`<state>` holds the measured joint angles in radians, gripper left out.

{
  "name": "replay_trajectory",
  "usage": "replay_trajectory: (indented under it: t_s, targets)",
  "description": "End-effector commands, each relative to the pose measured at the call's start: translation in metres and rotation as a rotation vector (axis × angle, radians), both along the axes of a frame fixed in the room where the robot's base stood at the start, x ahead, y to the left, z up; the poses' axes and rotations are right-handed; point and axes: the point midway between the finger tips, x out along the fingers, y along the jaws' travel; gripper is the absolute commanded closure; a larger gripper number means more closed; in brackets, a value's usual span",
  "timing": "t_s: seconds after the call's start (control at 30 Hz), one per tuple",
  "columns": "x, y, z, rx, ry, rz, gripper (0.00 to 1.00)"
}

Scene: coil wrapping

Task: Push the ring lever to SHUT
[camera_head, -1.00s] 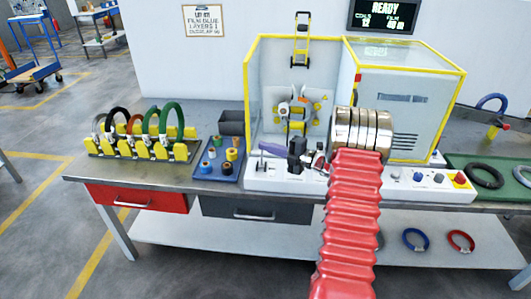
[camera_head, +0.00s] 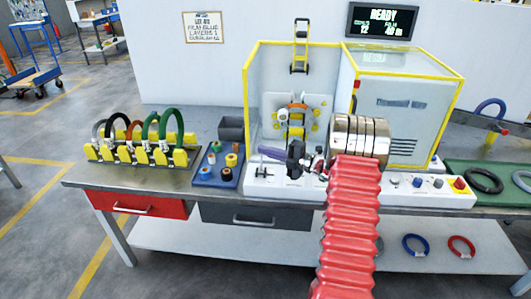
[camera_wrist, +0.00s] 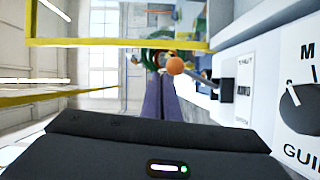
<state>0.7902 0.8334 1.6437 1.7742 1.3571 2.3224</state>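In the wrist view the ring lever (camera_wrist: 175,66) has an orange ball knob on a dark stem. The stem leans towards the end of its white plate (camera_wrist: 243,90) marked SHUT. My gripper (camera_wrist: 159,82) has purple fingers lying close together, with nothing seen between them. The fingertips are beside the knob; I cannot tell whether they touch. In the head view my gripper (camera_head: 262,151) is low before the machine, fingers pointing left. The lever cannot be made out there. The machine's ring (camera_head: 296,116) has an orange arc across its top.
A dial (camera_wrist: 300,105) sits beside the lever plate. The glass guard has yellow edges (camera_head: 246,90). A blue tray (camera_head: 205,180) of small spools and a rack of coils (camera_head: 140,152) stand to the left. The display (camera_head: 383,20) reads READY.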

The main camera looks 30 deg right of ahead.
Motion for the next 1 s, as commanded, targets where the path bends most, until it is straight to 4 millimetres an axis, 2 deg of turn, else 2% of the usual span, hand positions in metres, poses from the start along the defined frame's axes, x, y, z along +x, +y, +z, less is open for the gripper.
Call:
replay_trajectory:
  t_s: [0.33, 0.4, 0.7, 1.0]
  targets:
    - [-0.016, 0.025, 0.021, 0.002, -0.001, 0.005, 1.00]
    - [-0.028, 0.014, 0.024, 0.001, 0.000, 0.001, 1.00]
    - [-0.071, -0.011, 0.035, 0.001, -0.001, 0.006, 1.00]
    - [-0.095, -0.025, 0.041, 0.003, -0.001, 0.009, 1.00]
